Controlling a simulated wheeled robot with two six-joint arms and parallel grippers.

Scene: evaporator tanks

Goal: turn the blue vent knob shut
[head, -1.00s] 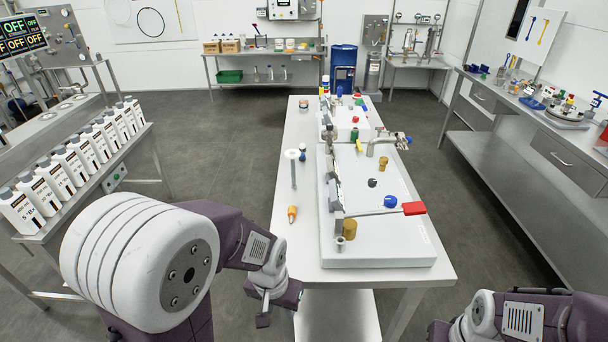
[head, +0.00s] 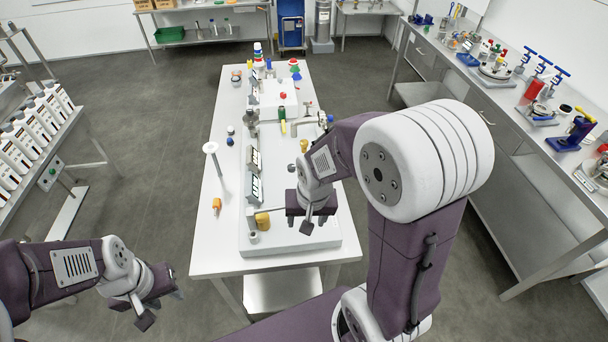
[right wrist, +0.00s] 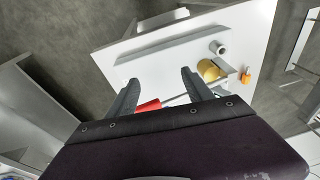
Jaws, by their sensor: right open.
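The blue vent knob does not show in the head view now; my right arm and gripper cover the part of the front white tank (head: 285,247) where a blue knob was seen earlier. In the right wrist view, a red handle (right wrist: 148,106) shows between the open fingers (right wrist: 158,94). My left gripper (head: 161,307) hangs off the table's near left side, fingers apart and empty.
A yellow knob (head: 262,221) is at the tank's near left corner; it also shows in the right wrist view (right wrist: 208,70). An orange-handled tool (head: 216,205) and a white-topped stand (head: 211,148) are on the white table's (head: 212,255) left strip. A metal spout (head: 305,122) rises behind.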

